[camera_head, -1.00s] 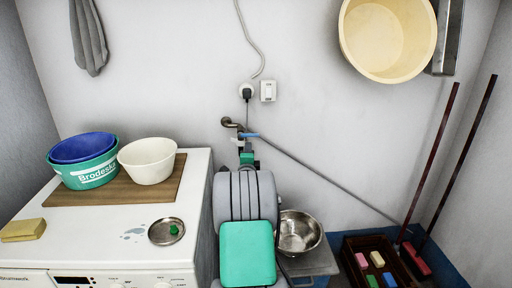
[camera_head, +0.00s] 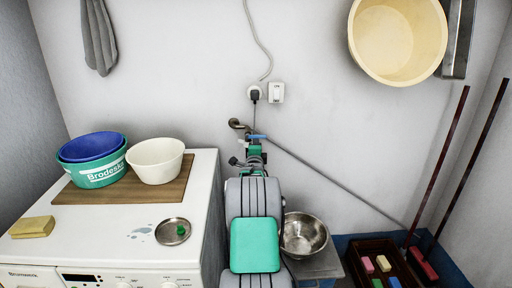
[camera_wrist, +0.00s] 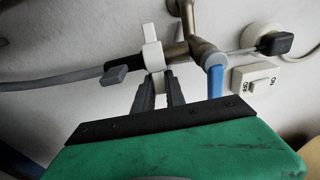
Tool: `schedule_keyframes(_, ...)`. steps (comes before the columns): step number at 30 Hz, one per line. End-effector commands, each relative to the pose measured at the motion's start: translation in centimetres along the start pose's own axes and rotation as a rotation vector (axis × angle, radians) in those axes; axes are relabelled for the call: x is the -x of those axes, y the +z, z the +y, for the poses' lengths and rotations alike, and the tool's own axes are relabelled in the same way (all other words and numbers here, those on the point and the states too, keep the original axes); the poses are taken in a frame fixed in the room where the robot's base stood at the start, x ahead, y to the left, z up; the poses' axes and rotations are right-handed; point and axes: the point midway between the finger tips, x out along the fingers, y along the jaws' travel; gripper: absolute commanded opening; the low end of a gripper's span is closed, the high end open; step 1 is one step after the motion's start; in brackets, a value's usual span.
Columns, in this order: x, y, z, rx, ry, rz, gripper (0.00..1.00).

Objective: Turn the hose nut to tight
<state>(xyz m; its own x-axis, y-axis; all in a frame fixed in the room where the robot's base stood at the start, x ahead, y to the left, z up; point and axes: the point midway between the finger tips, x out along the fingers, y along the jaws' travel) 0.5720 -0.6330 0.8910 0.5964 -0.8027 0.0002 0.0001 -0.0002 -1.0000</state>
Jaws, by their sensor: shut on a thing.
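The hose nut (camera_wrist: 152,47) is a white piece with stubby wings, on the fitting between a grey hose (camera_wrist: 45,78) and a brass tap (camera_wrist: 200,48) in the wrist view. My gripper (camera_wrist: 159,84) is shut on the nut's lower wing, with its two dark fingers on either side. A blue lever (camera_wrist: 216,83) hangs from the tap, right of the fingers. A dark grey tab (camera_wrist: 114,75) sticks out from the hose end. In the head view, my gripper hides most of the nut below the tap (camera_head: 237,124).
A plugged socket (camera_wrist: 264,40) and a switch (camera_wrist: 255,78) are close to the tap. A washing machine (camera_head: 205,215) stands at left with basins. A steel bowl (camera_head: 304,235) is right of my arm. A grey pipe or hose (camera_head: 340,177) slants down the wall.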

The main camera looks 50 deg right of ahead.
Motion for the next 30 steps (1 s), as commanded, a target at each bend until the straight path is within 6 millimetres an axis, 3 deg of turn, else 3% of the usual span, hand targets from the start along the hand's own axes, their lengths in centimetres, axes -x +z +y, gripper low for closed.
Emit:
schedule_keyframes(4,0.01,0.01,0.03,0.0,0.001,0.0,0.0)
schedule_keyframes(30,-0.36,-0.14,-0.03,0.0,0.0,-0.098,0.0)
